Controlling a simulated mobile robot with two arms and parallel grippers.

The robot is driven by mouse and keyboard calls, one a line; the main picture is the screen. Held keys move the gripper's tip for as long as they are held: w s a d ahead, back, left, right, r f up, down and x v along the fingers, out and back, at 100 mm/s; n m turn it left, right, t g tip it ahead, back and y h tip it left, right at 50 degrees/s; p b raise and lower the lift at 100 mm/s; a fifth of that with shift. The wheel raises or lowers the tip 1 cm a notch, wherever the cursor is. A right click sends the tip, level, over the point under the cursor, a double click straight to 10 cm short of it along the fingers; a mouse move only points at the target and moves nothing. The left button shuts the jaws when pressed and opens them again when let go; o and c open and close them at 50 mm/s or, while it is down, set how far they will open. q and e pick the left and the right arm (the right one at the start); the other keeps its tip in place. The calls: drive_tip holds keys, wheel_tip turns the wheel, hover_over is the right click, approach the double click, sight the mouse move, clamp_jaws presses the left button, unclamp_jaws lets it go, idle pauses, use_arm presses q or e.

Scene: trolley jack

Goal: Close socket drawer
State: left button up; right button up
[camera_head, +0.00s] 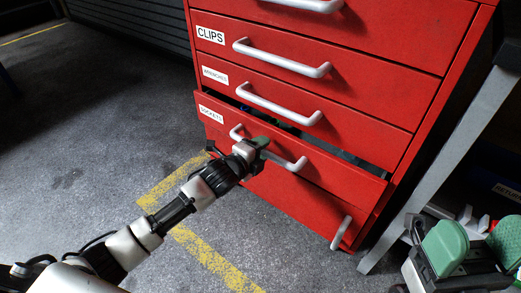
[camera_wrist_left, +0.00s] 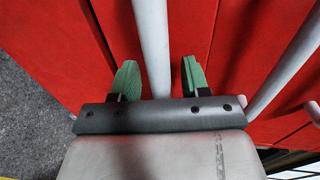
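The socket drawer (camera_head: 335,181) is a red drawer labelled "SOCKETS" in the red cabinet, pulled out a little. A dark gap with some contents shows along its top edge. Its grey bar handle (camera_head: 291,163) runs across its front. My left gripper (camera_head: 258,143) is at this handle, covering its middle part. In the left wrist view the handle (camera_wrist_left: 153,45) passes between the two green fingers of my left gripper (camera_wrist_left: 160,79). The fingers stand apart, with a gap visible at the right finger. My right gripper (camera_head: 476,246) is at the lower right, its green fingers wide apart and empty.
The wrenches drawer (camera_head: 275,93) and clips drawer (camera_head: 320,45) above look shut. A bottom drawer with a handle (camera_head: 341,232) lies below. A grey slanted metal leg (camera_head: 440,150) stands right of the cabinet. The floor at left is clear, with yellow lines.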

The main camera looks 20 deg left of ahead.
use_arm(q)
clamp_jaws()
drive_tip(key=w, duration=0.2)
drive_tip(key=w+d, duration=0.1)
drive_tip(key=w, duration=0.1)
drive_tip(key=shift+d+r, duration=0.1)
drive_tip(key=shift+d, duration=0.05)
drive_tip(key=shift+c, duration=1.9)
unclamp_jaws()
drive_tip(key=o, duration=0.4)
drive_tip(key=shift+w+d, duration=0.1)
drive_tip(key=shift+o, duration=0.2)
